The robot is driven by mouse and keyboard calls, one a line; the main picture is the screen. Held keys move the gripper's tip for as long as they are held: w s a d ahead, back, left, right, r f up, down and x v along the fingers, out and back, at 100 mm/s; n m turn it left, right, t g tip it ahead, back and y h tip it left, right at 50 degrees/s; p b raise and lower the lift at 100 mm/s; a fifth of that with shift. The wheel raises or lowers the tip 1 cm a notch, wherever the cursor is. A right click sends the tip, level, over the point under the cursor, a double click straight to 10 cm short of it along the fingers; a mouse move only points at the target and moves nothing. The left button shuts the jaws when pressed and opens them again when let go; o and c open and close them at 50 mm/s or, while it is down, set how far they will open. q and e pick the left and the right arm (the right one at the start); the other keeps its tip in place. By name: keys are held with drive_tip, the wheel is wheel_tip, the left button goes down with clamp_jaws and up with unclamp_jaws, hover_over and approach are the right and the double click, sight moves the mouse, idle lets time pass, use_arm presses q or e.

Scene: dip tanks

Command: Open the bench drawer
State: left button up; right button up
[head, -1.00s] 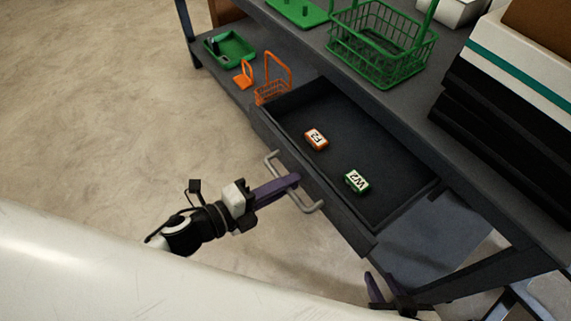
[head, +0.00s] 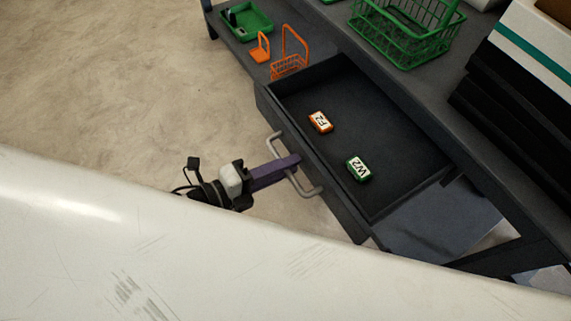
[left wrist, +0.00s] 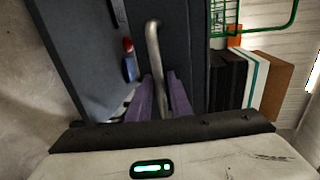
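The bench drawer (head: 258,95) is dark grey and stands well out from the bench in the head view, its inside visible from above. Its pale bar handle (head: 312,190) is on the front panel. My left gripper (head: 288,167) is at the handle, its purple fingers across the bar. In the left wrist view the handle (left wrist: 153,45) runs down between the two fingers (left wrist: 161,97), which look closed on it. My right gripper is not visible now.
A green basket (head: 408,35) stands on the bench top, with dark stacked shapes at right. An orange basket (head: 289,66) and green tray (head: 250,22) are left of the drawer. Floor at left is clear.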

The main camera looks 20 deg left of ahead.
use_arm(q)
drive_tip(key=v, duration=1)
drive_tip(key=shift+b, duration=0.3)
drive_tip(key=shift+s, duration=0.1)
drive_tip(key=w+a+f+n+t+y, duration=0.1)
drive_tip(key=a+f+n+y, duration=0.15)
drive_tip(key=n, duration=0.35)
drive_tip(key=w+a+f+n+y, duration=0.1)
drive_tip(key=f+n+y, duration=0.3)
drive_tip(key=n, duration=0.3)
drive_tip(key=s+d+f+n+g+y, duration=0.1)
drive_tip(key=s+d+f+n+g, duration=0.2)
drive_tip(key=s+f+n, duration=0.2)
wheel_tip(320, 180, down, 4)
drive_tip(key=n, duration=0.6)
drive_tip(key=shift+n+g+y, duration=0.3)
drive_tip(key=shift+g+y, duration=0.05)
drive_tip(key=shift+g, duration=0.05)
